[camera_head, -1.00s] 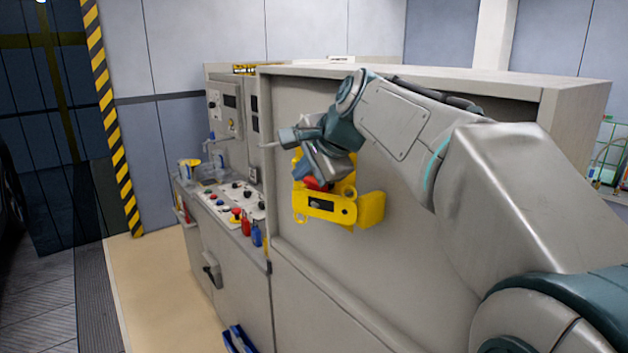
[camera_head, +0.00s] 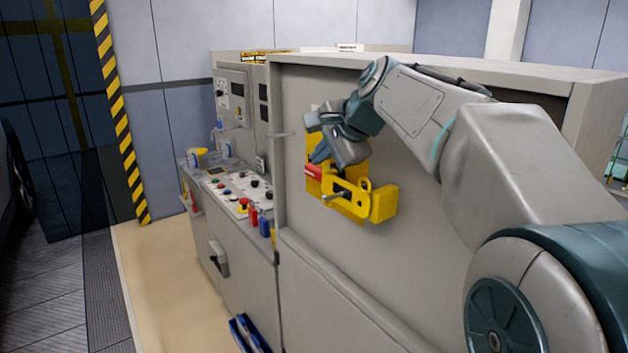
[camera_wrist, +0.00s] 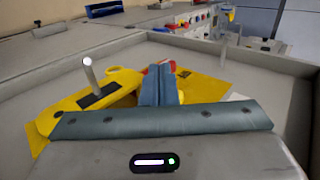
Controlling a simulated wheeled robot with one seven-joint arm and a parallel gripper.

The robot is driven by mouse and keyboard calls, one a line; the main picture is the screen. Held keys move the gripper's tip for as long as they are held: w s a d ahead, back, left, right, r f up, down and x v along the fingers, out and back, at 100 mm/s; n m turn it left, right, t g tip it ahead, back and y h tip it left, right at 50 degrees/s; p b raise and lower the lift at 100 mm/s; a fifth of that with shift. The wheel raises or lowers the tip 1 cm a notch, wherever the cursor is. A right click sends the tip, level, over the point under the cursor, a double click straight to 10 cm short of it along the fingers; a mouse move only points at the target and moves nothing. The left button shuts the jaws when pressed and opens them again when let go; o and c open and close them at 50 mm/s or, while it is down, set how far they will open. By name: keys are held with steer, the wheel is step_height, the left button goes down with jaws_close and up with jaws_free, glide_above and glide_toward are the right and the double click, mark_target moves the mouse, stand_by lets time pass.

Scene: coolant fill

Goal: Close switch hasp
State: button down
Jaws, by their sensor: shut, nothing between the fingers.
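The yellow switch hasp (camera_head: 344,195) is on the side panel of the grey cabinet, with a metal pin sticking out of its dark slot. It shows at the left in the wrist view (camera_wrist: 110,88). A red switch handle (camera_head: 313,172) lies beside it, on a yellow backing plate (camera_head: 318,145); a little red also shows past my fingers in the wrist view. My gripper (camera_head: 322,155) is shut and empty, its fingers at the plate just above the hasp and red handle. In the wrist view the fingers (camera_wrist: 158,85) are together right of the hasp; whether they touch it I cannot tell.
A yellow block (camera_head: 384,203) juts from the panel right of the hasp. A control console (camera_head: 230,190) with several buttons and red and blue padlocks stands to the left. A thin rod (camera_head: 282,134) sticks out at the panel's left edge.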

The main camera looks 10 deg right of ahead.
stand_by(0.3)
steer(key=s+a+r+b, duration=0.2)
steer(key=s+a+r, duration=0.4)
steer(key=s, duration=0.4)
steer(key=s+d+f+n+g+h, duration=0.1)
steer(key=s+d+f+n, duration=0.2)
steer(key=s+f, duration=0.3)
steer(key=s+d+f+n+g+h, duration=0.2)
steer(key=s+d+f+n, duration=0.2)
steer(key=f, duration=1.1)
steer(key=s+d+f+n+g+h, duration=0.1)
steer(key=s+d+f+n, duration=0.3)
steer(key=s+f, duration=0.4)
step_height(320, 180, down, 3)
steer(key=shift+s+d+r+n+h, duration=0.15)
steer(key=shift+s+n+h, duration=0.15)
steer(key=shift+n, duration=0.3)
